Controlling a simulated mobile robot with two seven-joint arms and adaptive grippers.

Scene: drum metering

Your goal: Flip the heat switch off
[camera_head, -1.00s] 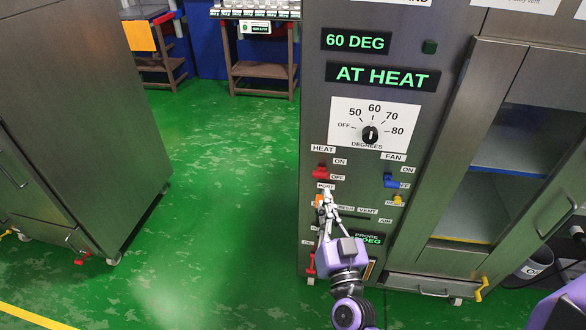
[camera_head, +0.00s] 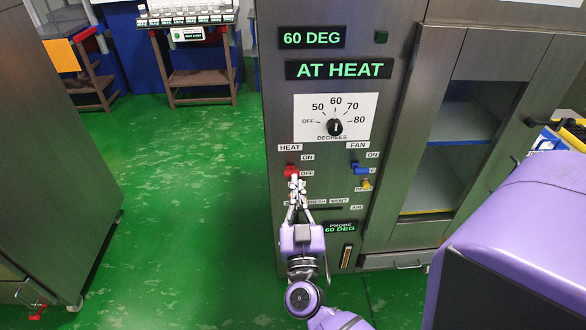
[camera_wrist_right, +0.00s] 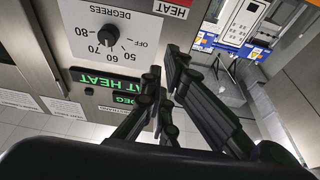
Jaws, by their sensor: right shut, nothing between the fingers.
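The red heat switch (camera_head: 291,171) is on the grey cabinet's front panel, below the HEAT label and left of the ON and OFF labels. It sits nearer the height of OFF; its exact lever position is hard to tell. My right gripper (camera_head: 296,183) is shut and empty, with its fingertips just below and close to the switch. I cannot tell whether they touch it. My left gripper is not in view.
The blue fan switch (camera_head: 362,169) and yellow knob (camera_head: 366,184) are to the right. The degrees dial (camera_head: 335,127) is above, under an AT HEAT display (camera_head: 339,69). Green floor (camera_head: 180,200) is clear to the left, up to another grey cabinet (camera_head: 50,180).

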